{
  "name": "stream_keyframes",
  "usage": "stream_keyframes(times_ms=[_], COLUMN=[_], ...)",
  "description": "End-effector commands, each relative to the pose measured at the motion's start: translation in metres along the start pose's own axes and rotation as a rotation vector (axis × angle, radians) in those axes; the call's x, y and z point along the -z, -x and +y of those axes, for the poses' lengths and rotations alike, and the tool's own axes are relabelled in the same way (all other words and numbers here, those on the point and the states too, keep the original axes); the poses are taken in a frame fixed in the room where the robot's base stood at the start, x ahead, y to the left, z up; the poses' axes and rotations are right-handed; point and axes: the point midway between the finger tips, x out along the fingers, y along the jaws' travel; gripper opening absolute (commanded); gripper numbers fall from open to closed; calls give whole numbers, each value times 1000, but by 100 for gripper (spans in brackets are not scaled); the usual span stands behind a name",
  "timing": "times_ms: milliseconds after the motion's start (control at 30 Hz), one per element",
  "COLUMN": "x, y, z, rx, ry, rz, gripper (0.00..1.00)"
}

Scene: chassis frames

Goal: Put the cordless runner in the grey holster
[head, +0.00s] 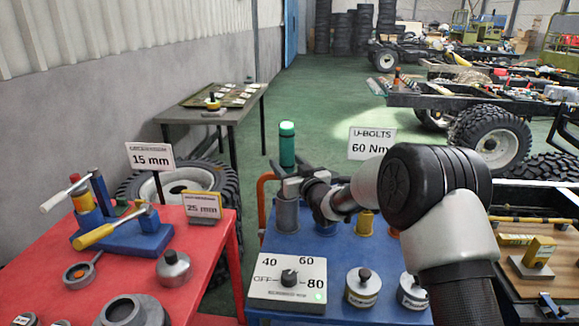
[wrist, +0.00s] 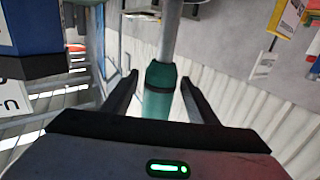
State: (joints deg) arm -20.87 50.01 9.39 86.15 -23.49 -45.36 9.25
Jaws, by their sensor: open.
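The green cordless runner (head: 287,143) stands upright above the left back part of the blue table. The grey holster (head: 287,215), a short cylinder, is directly below it. My gripper (head: 291,186) is at the runner's lower part, just above the holster. In the wrist view the runner's green body (wrist: 159,85) lies between my two open fingers, with a gap visible on each side. A narrower grey shaft continues beyond the green body there. My gripper hides the joint between runner and holster in the head view, so I cannot tell how deep it sits.
A dial box (head: 288,282) with a black knob stands at the blue table's (head: 345,260) front. Two silver canisters (head: 363,287) are to its right. A yellow holster (head: 365,222) is behind my arm. A "60 Nm" sign (head: 371,144) stands behind. The red table (head: 195,285) at left carries tools.

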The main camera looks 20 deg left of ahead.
Motion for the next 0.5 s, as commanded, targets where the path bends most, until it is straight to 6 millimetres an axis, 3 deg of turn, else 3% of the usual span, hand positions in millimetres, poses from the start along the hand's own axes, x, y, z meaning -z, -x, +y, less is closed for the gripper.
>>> stream_keyframes(times_ms=[167, 500], x=[3, 2], y=[14, 86], z=[1, 1], rx=[-1, -1], ry=[0, 0], rz=[-1, -2], gripper=[53, 53])
